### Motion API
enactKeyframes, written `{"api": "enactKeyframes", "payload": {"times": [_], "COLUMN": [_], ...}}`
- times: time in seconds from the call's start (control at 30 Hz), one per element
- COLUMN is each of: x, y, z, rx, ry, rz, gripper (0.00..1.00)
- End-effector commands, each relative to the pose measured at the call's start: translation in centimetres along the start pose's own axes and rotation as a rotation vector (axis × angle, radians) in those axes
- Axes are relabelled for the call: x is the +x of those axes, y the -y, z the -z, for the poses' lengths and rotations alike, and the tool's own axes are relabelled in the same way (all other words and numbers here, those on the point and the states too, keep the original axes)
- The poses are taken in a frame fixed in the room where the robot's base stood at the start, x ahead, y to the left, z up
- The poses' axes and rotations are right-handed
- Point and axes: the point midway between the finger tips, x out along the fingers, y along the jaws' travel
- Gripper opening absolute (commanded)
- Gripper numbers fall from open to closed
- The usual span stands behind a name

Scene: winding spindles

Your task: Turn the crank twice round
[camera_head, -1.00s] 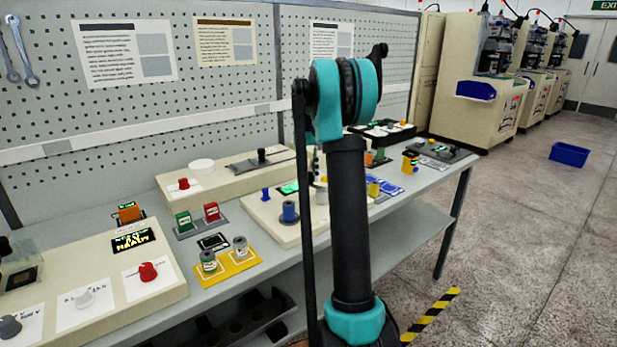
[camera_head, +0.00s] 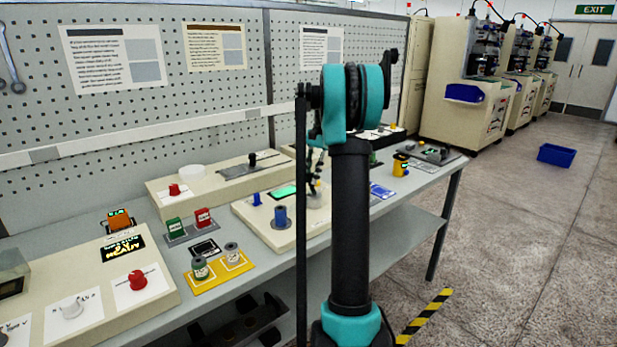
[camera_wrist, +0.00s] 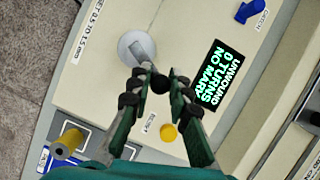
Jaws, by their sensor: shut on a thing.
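The crank shows in the wrist view as a pale round hub (camera_wrist: 136,46) with a short grey arm ending in a dark knob (camera_wrist: 160,84). My gripper (camera_wrist: 157,80) is shut on that dark knob, with a fingertip on either side. The crank sits on a cream winder box (camera_wrist: 95,85), which also shows in the head view (camera_head: 262,232). A green-lettered display (camera_wrist: 216,75) beside the crank reads unwound, 0 turns. In the head view my upright arm hides most of the gripper and crank.
A blue catch (camera_wrist: 250,11) and a yellow button (camera_wrist: 168,132) flank the crank on the box. In the head view a blue spool (camera_head: 280,216) stands at the box's front. A yellow tray (camera_head: 218,272) with two small cans lies to its left.

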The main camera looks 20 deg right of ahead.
Motion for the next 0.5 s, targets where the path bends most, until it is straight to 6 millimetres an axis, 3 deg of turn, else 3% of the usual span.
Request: {"api": "enactKeyframes", "payload": {"times": [0.5], "x": [-0.16], "y": [-0.54], "z": [0.41], "rx": [0.127], "ry": [0.0], "rz": [0.052], "gripper": [0.0]}}
